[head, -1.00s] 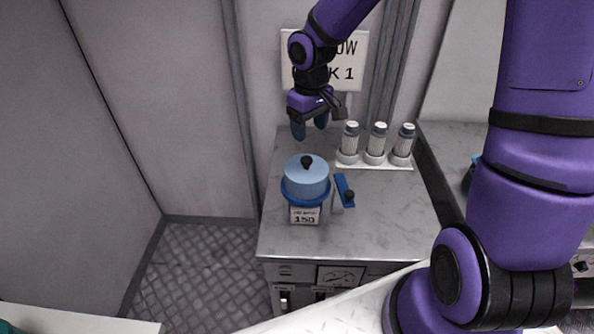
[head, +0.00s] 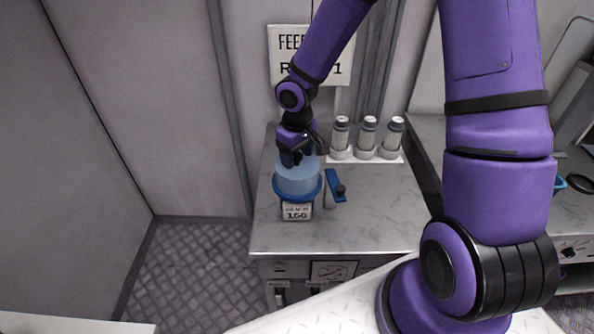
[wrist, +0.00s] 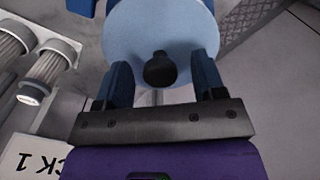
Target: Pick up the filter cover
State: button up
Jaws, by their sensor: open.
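The filter cover (head: 297,179) is a light blue round lid with a black knob, sitting on a darker blue round base on the counter. In the wrist view the pale blue cover (wrist: 160,28) fills the upper middle, with its black knob (wrist: 160,70) near the fingertips. My gripper (head: 296,156) is directly above the cover, pointing down. In the wrist view my gripper (wrist: 160,75) is open, with one blue finger on each side of the knob. I cannot tell whether the fingers touch it.
Several white-capped bottles (head: 367,135) stand in a rack behind and to the right. The counter (head: 370,225) is clear toward the front right.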

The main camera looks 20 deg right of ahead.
jog(key=shift+f, duration=0.4)
grip_shut()
jog(key=shift+r, duration=0.1)
